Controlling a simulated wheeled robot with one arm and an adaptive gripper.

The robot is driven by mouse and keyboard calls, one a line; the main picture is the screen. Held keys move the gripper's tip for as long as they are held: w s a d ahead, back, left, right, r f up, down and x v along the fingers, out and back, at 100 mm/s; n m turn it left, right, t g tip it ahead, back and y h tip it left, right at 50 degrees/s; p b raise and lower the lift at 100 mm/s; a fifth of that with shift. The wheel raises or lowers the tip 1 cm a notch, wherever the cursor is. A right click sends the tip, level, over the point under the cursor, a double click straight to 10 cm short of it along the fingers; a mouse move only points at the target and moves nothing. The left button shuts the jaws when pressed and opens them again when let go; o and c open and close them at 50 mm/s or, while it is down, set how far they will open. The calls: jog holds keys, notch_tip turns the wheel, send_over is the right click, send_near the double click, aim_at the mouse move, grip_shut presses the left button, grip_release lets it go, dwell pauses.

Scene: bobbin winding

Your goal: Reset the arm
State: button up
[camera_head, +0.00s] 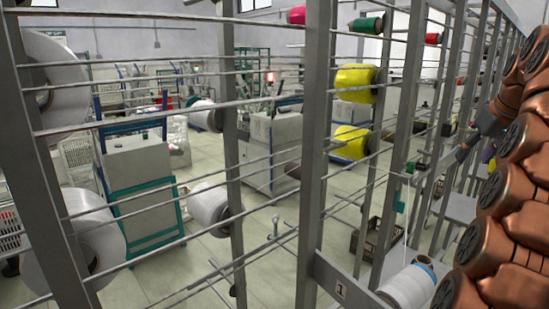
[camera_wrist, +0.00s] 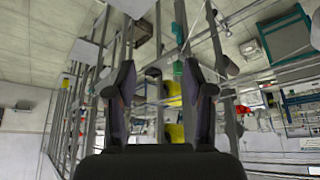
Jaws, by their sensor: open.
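My gripper (camera_wrist: 159,68) is open in the wrist view, with its two dark fingers spread apart and nothing between them. Rack bars and yellow bobbins show beyond the fingers. My copper-coloured arm (camera_head: 505,190) fills the right edge of the head view, beside the metal rack (camera_head: 314,150). A dark grey part at the far end of the arm is small and partly hidden there, so its jaws cannot be made out in that view.
The rack carries white bobbins (camera_head: 60,80) at left and yellow bobbins (camera_head: 353,84) in the middle. Machines (camera_head: 140,165) stand behind the rack, with open floor (camera_head: 260,235) between.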

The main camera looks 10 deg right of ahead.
jog(key=w+a+f+n+g+y, duration=0.1)
jog(key=a+f, duration=0.3)
jog(key=a, duration=0.7)
jog(key=a+f+n+g+y, duration=0.1)
jog(key=a+f, duration=0.3)
jog(key=a, duration=0.8)
jog(key=s+a+f+n+g, duration=0.1)
jog(key=s+a+f, duration=0.3)
jog(key=a, duration=0.2)
jog(key=s+a+f+g, duration=0.1)
jog(key=s+a+f, duration=0.3)
jog(key=a, duration=0.2)
jog(key=s+a+f+g, duration=0.1)
jog(key=s+a+f, duration=0.2)
jog(key=s+f, duration=0.4)
jog(key=s+a+f+g, duration=0.2)
jog(key=s+a+f, duration=0.2)
jog(key=s+f, duration=0.3)
jog(key=s, duration=0.5)
jog(key=shift+s+f+n, duration=0.15)
jog(key=shift+s+n, duration=0.15)
jog(key=shift+s, duration=0.1)
